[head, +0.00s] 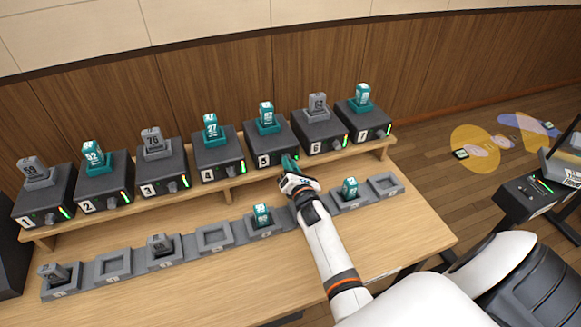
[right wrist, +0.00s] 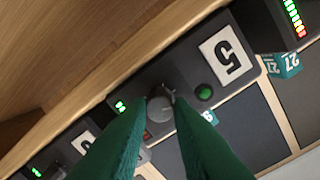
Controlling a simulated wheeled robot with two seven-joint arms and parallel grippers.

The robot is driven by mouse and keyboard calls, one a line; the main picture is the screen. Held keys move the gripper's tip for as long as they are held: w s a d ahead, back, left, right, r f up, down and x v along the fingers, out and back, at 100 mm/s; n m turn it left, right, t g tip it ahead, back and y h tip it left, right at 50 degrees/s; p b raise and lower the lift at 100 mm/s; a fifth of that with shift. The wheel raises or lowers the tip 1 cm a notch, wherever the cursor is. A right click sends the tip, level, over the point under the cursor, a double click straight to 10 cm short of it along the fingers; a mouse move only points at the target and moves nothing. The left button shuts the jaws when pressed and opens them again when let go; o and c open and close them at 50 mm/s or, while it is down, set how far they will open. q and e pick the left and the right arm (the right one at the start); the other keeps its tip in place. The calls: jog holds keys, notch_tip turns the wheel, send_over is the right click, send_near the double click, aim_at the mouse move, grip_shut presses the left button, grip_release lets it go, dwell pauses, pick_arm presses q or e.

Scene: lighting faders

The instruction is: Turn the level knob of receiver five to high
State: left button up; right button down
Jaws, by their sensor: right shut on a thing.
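Receiver five (head: 266,143) is a dark box in the back row on the raised shelf, with a teal pack numbered on top (head: 267,115). Its "5" label shows upside down in the right wrist view (right wrist: 228,55). Its grey round level knob (right wrist: 160,108) sits between the label and a small level meter (right wrist: 120,105), which shows only a short green light. My right gripper (head: 289,163) reaches the front of receiver five; its green fingers are shut on the knob, one on each side. In the head view the fingers hide the knob. My left gripper is out of view.
Receiver four (head: 219,153) and receiver six (head: 322,133) stand close on either side. Below the shelf, a row of charging slots (head: 214,237) lies on the wooden table, some holding packs. My right forearm crosses over this row.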

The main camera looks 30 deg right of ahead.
jog(key=shift+d+r+m+t+y+b, duration=0.1)
jog(key=shift+m+t+y+b, duration=0.2)
jog(key=shift+m, duration=8.4)
jog(key=shift+d+m+t+y+b, duration=0.1)
jog(key=shift+m+t+y+b, duration=0.2)
jog(key=shift+m, duration=8.4)
jog(key=shift+w, duration=0.1)
jog(key=c, duration=1.5)
grip_release()
jog(key=shift+o, duration=1.1)
jog(key=shift+a+f, duration=0.1)
jog(key=shift+f, duration=0.1)
